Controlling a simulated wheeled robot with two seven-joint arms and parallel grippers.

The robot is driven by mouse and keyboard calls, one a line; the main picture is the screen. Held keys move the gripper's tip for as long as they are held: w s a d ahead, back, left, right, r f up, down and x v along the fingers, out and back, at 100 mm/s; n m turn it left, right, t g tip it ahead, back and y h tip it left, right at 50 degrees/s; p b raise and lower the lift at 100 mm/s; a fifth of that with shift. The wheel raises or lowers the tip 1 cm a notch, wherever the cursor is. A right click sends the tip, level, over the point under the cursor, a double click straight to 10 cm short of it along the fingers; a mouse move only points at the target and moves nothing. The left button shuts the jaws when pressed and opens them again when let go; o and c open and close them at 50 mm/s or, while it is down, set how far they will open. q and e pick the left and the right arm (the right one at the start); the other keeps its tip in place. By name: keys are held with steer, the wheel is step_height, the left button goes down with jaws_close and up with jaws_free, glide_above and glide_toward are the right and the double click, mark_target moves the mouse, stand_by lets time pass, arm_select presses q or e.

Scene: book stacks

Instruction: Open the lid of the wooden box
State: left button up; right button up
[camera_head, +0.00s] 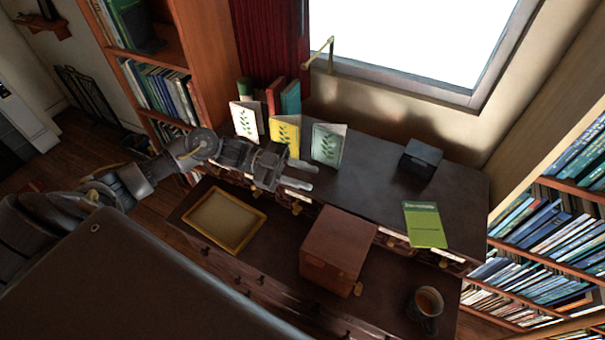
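The wooden box (337,243) is a reddish-brown block on the lower desk surface, right of the middle of the head view. Its lid looks shut, with a small brass-coloured piece on the front near the lower right corner. My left gripper (300,174) comes in from the left, above and to the left of the box, apart from it. Its two fingers point right with a gap between them, and nothing shows in it. My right gripper is out of view.
A mug (425,304) stands right of the wooden box. A yellow-framed tray (224,219) lies to its left. Bookshelves flank the desk.

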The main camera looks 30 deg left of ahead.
arm_select(q)
steer(key=s+a+b, duration=0.1)
steer(key=a+b, duration=0.4)
steer(key=a, duration=0.5)
steer(key=shift+s+a, duration=0.2)
steer(key=shift+a, duration=0.2)
